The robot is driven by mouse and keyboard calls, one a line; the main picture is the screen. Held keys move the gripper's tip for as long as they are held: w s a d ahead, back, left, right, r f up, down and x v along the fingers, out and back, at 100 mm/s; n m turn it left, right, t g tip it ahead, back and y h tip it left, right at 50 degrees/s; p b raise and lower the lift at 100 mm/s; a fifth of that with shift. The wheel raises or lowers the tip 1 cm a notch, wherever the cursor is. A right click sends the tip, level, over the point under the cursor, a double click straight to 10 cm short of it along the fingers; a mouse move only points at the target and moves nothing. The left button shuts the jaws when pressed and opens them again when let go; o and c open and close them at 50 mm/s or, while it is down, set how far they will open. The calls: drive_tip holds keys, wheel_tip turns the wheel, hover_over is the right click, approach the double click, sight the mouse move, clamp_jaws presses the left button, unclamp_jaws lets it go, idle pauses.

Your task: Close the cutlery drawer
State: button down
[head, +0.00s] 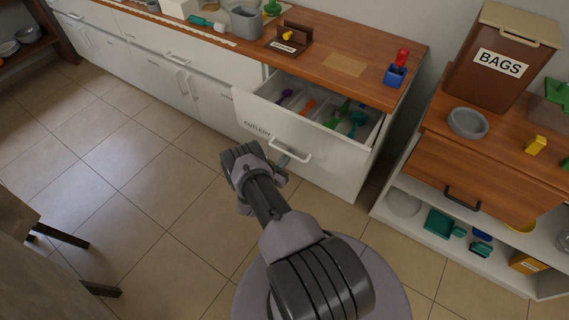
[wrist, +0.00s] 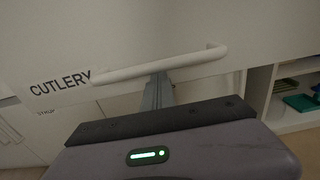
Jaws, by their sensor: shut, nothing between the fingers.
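The cutlery drawer (head: 262,124) is a white drawer labelled CUTLERY, pulled out from under the wooden counter. Coloured utensils lie in its compartments, among them an orange one (head: 307,106) and a teal one (head: 357,120). Its white bar handle (head: 291,156) is on the front and also shows in the wrist view (wrist: 190,62). My gripper (head: 284,160) is shut and empty, with its fingers (wrist: 158,88) at the handle's middle in the wrist view. I cannot tell whether the fingers touch the handle or the drawer front.
A second counter (head: 440,110) with a brown BAGS bin (head: 497,58), a grey bowl (head: 468,122) and a wooden drawer (head: 455,180) stands to the right. Tiled floor (head: 130,170) is open to the left. A dark table (head: 25,265) is at the lower left.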

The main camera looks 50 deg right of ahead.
drive_tip(key=shift+w+d, duration=0.2)
drive_tip(key=shift+d, duration=2.55)
drive_tip(key=shift+w+d, duration=0.2)
drive_tip(key=shift+d, duration=2.5)
drive_tip(key=shift+w+d, duration=0.2)
drive_tip(key=shift+d, duration=2.65)
